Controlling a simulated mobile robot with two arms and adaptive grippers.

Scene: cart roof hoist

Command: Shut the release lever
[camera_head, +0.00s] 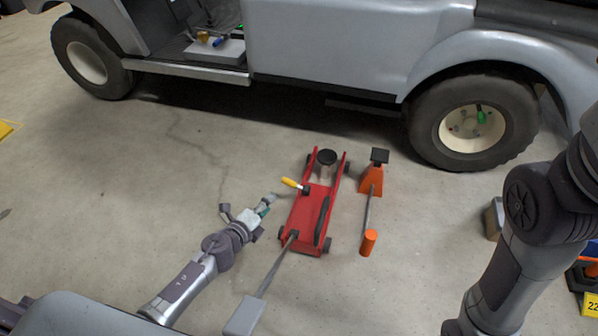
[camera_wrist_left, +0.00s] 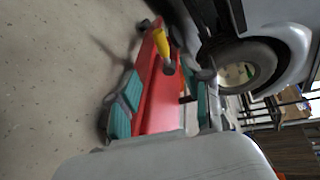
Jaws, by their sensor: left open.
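The release lever (camera_head: 292,183) has a yellow grip and sits on the left side of the red floor jack (camera_head: 309,215). It points out to the left and a little up. In the left wrist view the lever (camera_wrist_left: 161,42) is a yellow stub on a dark pivot, beyond the fingertips. My left gripper (camera_head: 264,207) is just left of the jack, nearer to me than the lever and apart from it. Its teal fingers (camera_wrist_left: 168,103) are spread, with the red jack (camera_wrist_left: 165,85) showing between them. My right gripper is out of view.
A grey cart (camera_head: 335,45) with a rear wheel (camera_head: 472,121) stands behind the jack. An orange jack stand (camera_head: 371,180) is to the jack's right. The jack's long handle (camera_head: 270,278) reaches toward me, right of my left arm.

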